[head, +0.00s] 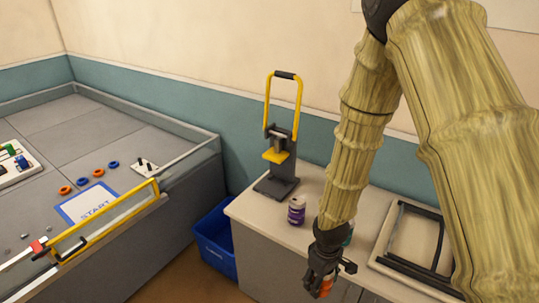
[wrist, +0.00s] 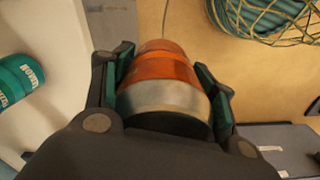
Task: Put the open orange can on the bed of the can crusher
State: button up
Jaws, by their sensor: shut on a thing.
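My gripper (head: 322,285) is low at the front edge of the counter in the head view, shut on the orange can (head: 326,288). In the wrist view, the can (wrist: 160,68) sits between my two green-padded fingers (wrist: 165,78); it has an orange body and a silvery band. Its open end cannot be made out. The can crusher (head: 282,150) stands at the back left of the counter, with its yellow handle raised. Its dark bed (head: 277,186) looks empty. The crusher is to the left of and beyond my gripper.
A purple can (head: 297,211) stands in front of the crusher. A teal can (head: 349,235) is partly hidden behind my arm; it also shows in the wrist view (wrist: 20,78). A tray with dark bars (head: 384,262) is at right. A blue bin (head: 214,250) stands left of the counter.

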jog(key=shift+w+d+m, duration=0.35)
jog(key=shift+m, duration=0.45)
jog(key=w+m, duration=0.1)
jog(key=m, duration=0.1)
jog(key=w+d+m, duration=0.1)
jog(key=m, duration=0.1)
jog(key=w+d+f+m, duration=0.1)
jog(key=m, duration=0.1)
jog(key=shift+w+d, duration=0.2)
jog(key=shift+w, duration=0.2)
jog(key=shift+s, duration=0.1)
